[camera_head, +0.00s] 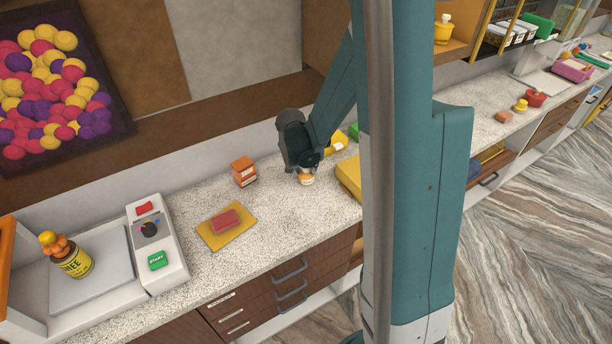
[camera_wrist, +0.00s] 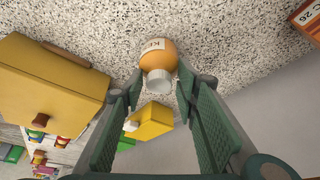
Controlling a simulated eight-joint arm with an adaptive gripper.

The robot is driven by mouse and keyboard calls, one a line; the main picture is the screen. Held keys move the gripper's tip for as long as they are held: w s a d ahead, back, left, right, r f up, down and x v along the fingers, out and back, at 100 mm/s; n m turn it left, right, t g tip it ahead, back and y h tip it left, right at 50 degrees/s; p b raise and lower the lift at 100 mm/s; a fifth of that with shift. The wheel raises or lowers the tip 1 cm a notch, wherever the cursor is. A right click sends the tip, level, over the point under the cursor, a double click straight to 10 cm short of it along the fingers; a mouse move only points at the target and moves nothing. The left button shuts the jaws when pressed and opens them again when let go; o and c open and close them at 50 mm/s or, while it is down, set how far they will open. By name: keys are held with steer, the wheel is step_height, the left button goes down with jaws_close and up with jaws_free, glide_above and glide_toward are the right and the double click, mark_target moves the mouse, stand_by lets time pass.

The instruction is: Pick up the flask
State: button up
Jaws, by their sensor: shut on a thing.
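The flask is a small round orange bottle (camera_wrist: 157,60) with a pale grey cap and a white label. It sits between my fingertips in the wrist view. In the head view the flask (camera_head: 306,179) shows just below my gripper (camera_head: 303,168), low over the counter. My gripper (camera_wrist: 160,88) is shut on the flask, one finger on each side, with the cap towards the palm. I cannot tell whether its base touches the counter. The far side of the flask is hidden.
An orange box (camera_head: 244,171) stands left of my gripper. A yellow board (camera_head: 244,235) with a red block lies nearer. A yellow box (camera_head: 349,172) is close on the right. A yellow item with a white end (camera_wrist: 152,121) lies behind. A scale holds a ghee bottle (camera_head: 76,262).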

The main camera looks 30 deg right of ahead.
mark_target(306, 167)
steer(key=shift+s+r, duration=0.1)
steer(key=shift+r, duration=0.25)
jaws_close()
steer(key=shift+r, duration=4.6)
